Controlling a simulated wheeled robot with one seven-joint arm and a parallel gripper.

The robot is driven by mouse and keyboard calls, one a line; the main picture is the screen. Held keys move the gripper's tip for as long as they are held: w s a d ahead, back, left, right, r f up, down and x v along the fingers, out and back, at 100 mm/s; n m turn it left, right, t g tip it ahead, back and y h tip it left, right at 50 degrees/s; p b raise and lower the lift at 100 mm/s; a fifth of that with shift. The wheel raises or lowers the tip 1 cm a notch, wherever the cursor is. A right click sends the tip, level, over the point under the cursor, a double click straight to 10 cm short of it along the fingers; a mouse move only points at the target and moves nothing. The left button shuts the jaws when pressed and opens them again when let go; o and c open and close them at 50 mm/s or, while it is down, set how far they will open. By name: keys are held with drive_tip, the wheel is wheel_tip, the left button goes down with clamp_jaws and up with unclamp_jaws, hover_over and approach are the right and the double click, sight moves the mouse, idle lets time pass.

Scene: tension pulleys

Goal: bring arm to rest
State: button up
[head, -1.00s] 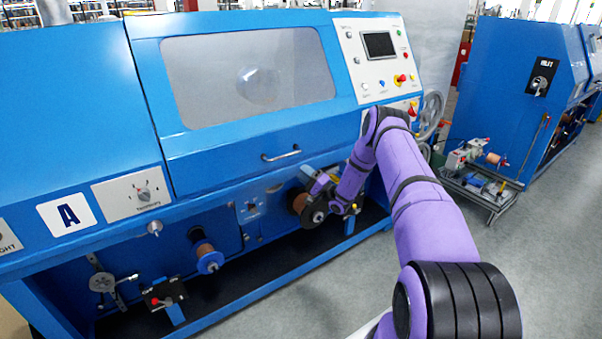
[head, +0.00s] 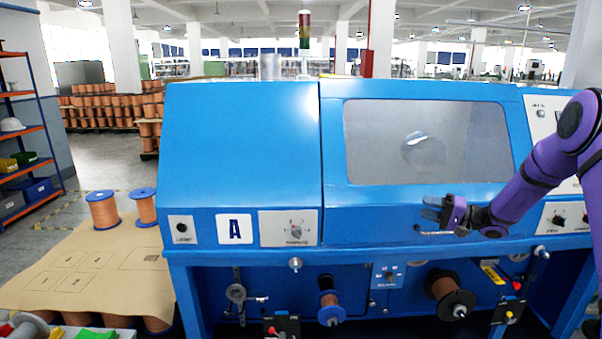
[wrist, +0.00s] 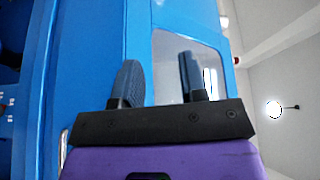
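My purple arm (head: 535,185) reaches in from the right in the head view. My gripper (head: 432,208) is in front of the blue machine (head: 245,140), just below its window and near the door handle. In the wrist view the two dark fingers of my gripper (wrist: 160,82) stand apart with nothing between them. The machine's blue front and window (wrist: 172,62) lie beyond the fingers. I cannot tell whether the gripper touches the handle.
Copper spools (head: 328,300) and a larger spool (head: 447,292) sit on the machine's lower front. A brown mat (head: 75,265) with more spools lies at the left. A shelf rack (head: 25,140) stands far left. Open floor shows behind the mat.

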drive_tip(key=s+a+r+n+g+h, duration=0.1)
drive_tip(key=s+a+r+g+h, duration=0.1)
drive_tip(key=s+a+r, duration=0.35)
drive_tip(key=s+a+r+n+g+h, duration=0.1)
drive_tip(key=s+a+r+g+h, duration=0.2)
drive_tip(key=s+r, duration=0.45)
drive_tip(key=s+a+r+n+g+h, duration=0.15)
drive_tip(key=s+a+r, duration=0.25)
drive_tip(key=s, duration=0.5)
drive_tip(key=s+d+r+t+h, duration=0.1)
drive_tip(key=s+h, duration=0.4)
drive_tip(key=s, duration=0.7)
drive_tip(key=s+d+r+t+h, duration=0.2)
drive_tip(key=s+d+t+h, duration=0.1)
drive_tip(key=s, duration=1)
drive_tip(key=shift+d+m+h, duration=0.35)
drive_tip(key=shift+d+h, duration=0.1)
drive_tip(key=shift+h, duration=0.7)
drive_tip(key=shift+r, duration=0.1)
